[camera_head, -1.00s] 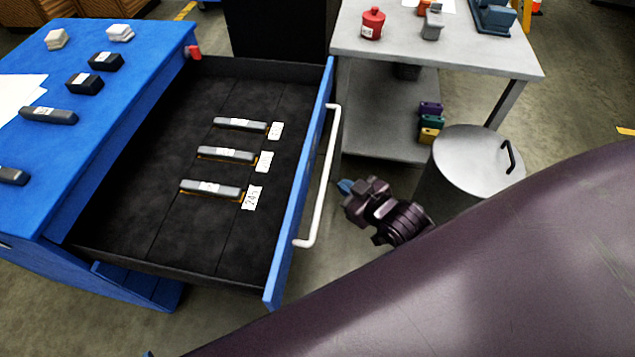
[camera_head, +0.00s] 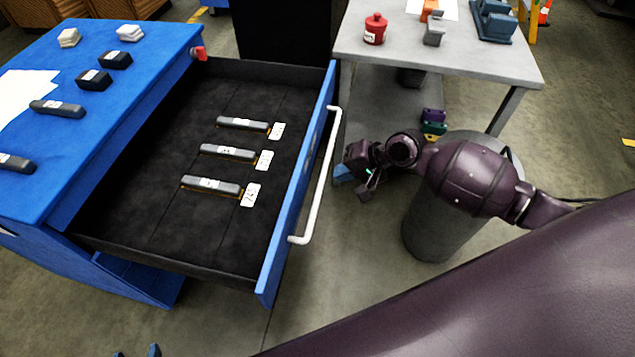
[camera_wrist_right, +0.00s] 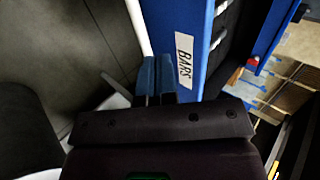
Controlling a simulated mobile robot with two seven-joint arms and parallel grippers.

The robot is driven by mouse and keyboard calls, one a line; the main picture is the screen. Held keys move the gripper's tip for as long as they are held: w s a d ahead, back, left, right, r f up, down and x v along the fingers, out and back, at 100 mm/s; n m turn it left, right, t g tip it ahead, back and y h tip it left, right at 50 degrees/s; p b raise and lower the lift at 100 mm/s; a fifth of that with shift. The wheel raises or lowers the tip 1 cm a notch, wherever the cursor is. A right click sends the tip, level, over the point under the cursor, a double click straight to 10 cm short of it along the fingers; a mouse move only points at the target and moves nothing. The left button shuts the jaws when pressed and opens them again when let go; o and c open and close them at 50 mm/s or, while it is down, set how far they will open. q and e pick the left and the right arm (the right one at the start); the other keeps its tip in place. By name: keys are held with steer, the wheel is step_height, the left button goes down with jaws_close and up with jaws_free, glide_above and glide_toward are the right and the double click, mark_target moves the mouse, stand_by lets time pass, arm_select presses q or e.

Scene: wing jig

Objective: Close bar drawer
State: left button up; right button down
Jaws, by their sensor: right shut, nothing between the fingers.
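The bar drawer (camera_head: 278,235) stands pulled out from the blue cabinet (camera_head: 70,215). Its blue front carries a white handle (camera_head: 325,185), and a BARS label shows on it in the right wrist view (camera_wrist_right: 184,60). Three grey bars (camera_head: 228,152) with white tags lie inside on the black floor. My right gripper (camera_head: 344,174) is shut and empty, to the right of the handle and apart from it in the head view. In the right wrist view its blue fingertips (camera_wrist_right: 157,72) are together beside the drawer front. My left gripper (camera_head: 136,353) barely shows at the bottom edge, its blue fingertips apart.
A grey bin (camera_head: 430,235) stands behind my right forearm. A grey table (camera_head: 440,55) with a red canister (camera_head: 375,30) stands at the back right. Small black boxes and grey bars lie on the cabinet top. The floor just right of the drawer front is bare.

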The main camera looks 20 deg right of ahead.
mark_target(303, 187)
steer(key=b+x, duration=0.1)
steer(key=x, duration=0.7)
steer(key=shift+w+a+f+b, duration=0.1)
steer(key=shift+w+f+b, duration=0.05)
steer(key=shift+f+b, duration=0.2)
steer(key=shift+w+a+f, duration=0.3)
steer(key=shift+a+f, duration=0.05)
steer(key=shift+a, duration=0.05)
steer(key=shift+a, duration=0.1)
